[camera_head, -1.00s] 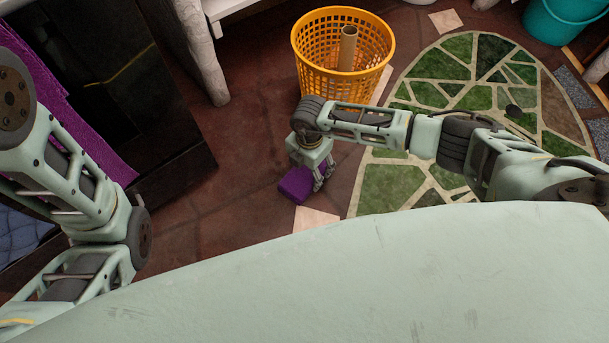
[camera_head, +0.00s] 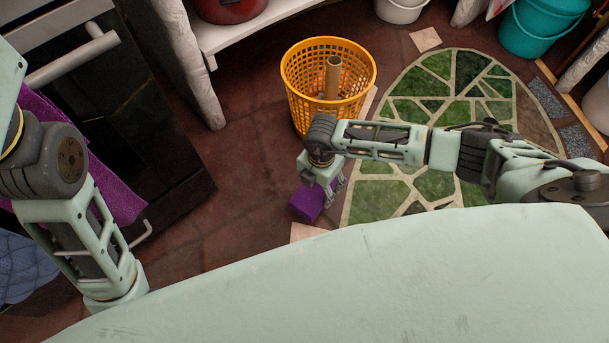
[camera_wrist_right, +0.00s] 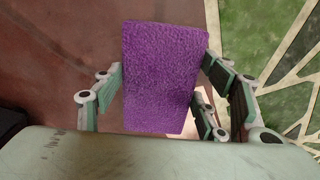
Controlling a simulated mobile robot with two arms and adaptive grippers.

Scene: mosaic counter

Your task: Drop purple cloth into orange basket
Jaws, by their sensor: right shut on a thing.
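A folded purple cloth (camera_head: 307,203) is held by my right gripper (camera_head: 325,190) in the head view, above the brown floor. In the right wrist view the cloth (camera_wrist_right: 163,78) sits between the fingers of my right gripper (camera_wrist_right: 160,95), which are shut on it. The orange basket (camera_head: 328,88) stands upright on the floor, just beyond my right gripper. A brown tube (camera_head: 332,78) stands inside it. Another purple cloth (camera_head: 118,190) hangs at the left behind my left arm. My left gripper is outside the view; only arm links show.
A dark oven front (camera_head: 130,100) and a pale post (camera_head: 190,60) stand on the left. A white shelf (camera_head: 250,25) is behind the basket. A green mosaic (camera_head: 440,85) covers the floor on the right. Teal (camera_head: 540,28) and white (camera_head: 400,10) buckets stand at the back.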

